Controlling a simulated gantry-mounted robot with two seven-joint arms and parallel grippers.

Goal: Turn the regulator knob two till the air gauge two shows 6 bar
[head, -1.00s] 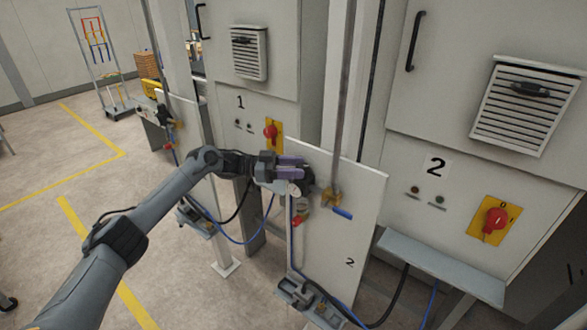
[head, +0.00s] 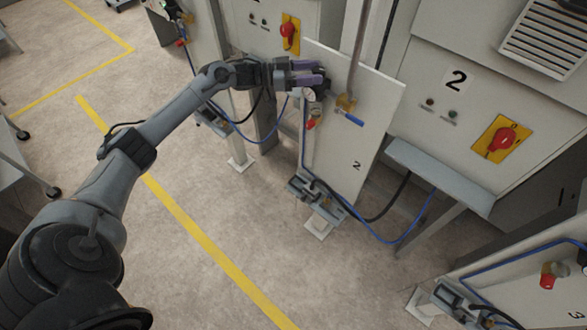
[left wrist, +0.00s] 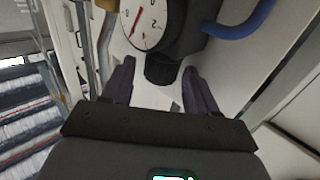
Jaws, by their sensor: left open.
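Panel 2 (head: 365,125) is a white upright board carrying a regulator with air gauge two (head: 309,95), a small round white dial. My left gripper (head: 318,73) is at the upper left of this board, right above the gauge, with its purple fingers open. In the left wrist view the gauge (left wrist: 148,24) shows a red needle, but its reading is cut off and unclear. The black regulator knob two (left wrist: 161,70) lies between the open fingers (left wrist: 160,88), with gaps at both sides. My right gripper is not in view.
A blue-handled valve (head: 348,118) with a yellow fitting sits just right of the regulator. Below are a red part (head: 312,123) and blue and black hoses. A grey shelf (head: 440,175) juts from cabinet 2. Panel 3 (head: 540,285) stands at lower right.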

